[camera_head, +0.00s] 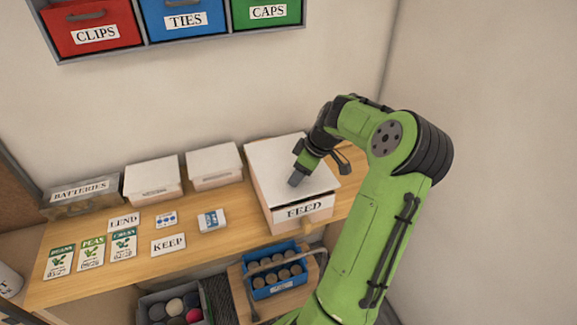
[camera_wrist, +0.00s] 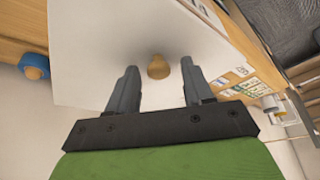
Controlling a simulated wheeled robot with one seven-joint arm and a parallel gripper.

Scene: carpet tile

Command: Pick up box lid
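The FEED box (camera_head: 314,219) stands on the wooden shelf with its large white lid (camera_head: 268,160) on top. The lid also fills much of the wrist view (camera_wrist: 90,60), with a round wooden knob (camera_wrist: 158,67) on it. My gripper (camera_head: 295,180) is above the lid and hides the knob in the head view. In the wrist view my gripper (camera_wrist: 158,78) is open, with one finger on each side of the knob and a gap to both. I cannot tell how far above the lid the fingertips are.
Two smaller white-lidded boxes (camera_head: 153,180) (camera_head: 214,166) and a grey BATTERIES box (camera_head: 80,200) stand left of the FEED box. Cards and seed packets (camera_head: 92,252) lie in front. A blue carrier (camera_head: 273,271) stands lower down. Labelled bins (camera_head: 185,20) hang above.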

